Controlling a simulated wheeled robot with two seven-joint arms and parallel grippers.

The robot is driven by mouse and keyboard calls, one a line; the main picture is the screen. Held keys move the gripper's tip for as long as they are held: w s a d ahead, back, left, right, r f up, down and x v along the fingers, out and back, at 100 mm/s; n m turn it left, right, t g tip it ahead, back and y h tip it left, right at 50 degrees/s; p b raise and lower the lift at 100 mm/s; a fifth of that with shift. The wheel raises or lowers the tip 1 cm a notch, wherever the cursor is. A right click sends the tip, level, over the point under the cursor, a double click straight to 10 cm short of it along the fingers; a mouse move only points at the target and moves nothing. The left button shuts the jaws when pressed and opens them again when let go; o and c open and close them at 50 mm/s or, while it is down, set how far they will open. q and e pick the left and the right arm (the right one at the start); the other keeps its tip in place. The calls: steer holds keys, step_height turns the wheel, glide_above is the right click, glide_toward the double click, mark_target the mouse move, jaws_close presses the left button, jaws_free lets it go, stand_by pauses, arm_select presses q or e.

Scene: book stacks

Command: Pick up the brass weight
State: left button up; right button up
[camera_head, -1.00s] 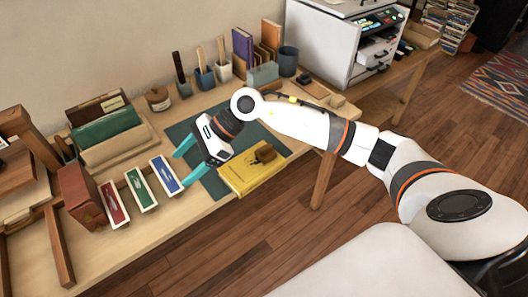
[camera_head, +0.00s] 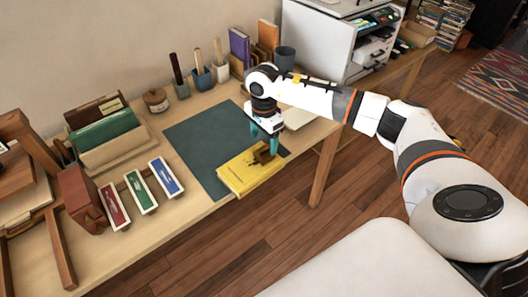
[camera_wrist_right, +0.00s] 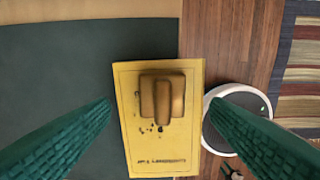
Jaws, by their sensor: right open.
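The brass weight (camera_head: 264,156) is a small brown-gold block lying on top of a yellow book (camera_head: 240,175) near the table's front edge. In the right wrist view the weight (camera_wrist_right: 162,96) sits between the two teal fingers, on the yellow book (camera_wrist_right: 140,140). My right gripper (camera_head: 264,141) points down above the weight, open and empty. Its fingers stand apart on either side in the wrist view, with no contact visible. In the head view the fingers partly overlap the weight. My left gripper is not in view.
A dark green mat (camera_head: 195,135) lies under part of the book. Red, green and blue boxes (camera_head: 140,191) stand to the left, with pots of tools (camera_head: 202,77) behind. The table's front edge (camera_head: 208,210) is close to the book.

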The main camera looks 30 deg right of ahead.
mark_target(264, 147)
step_height(264, 147, down, 5)
steer(key=shift+s+p, duration=0.1)
steer(key=shift+p, duration=0.45)
steer(key=shift+r, duration=0.1)
steer(key=c, duration=1.4)
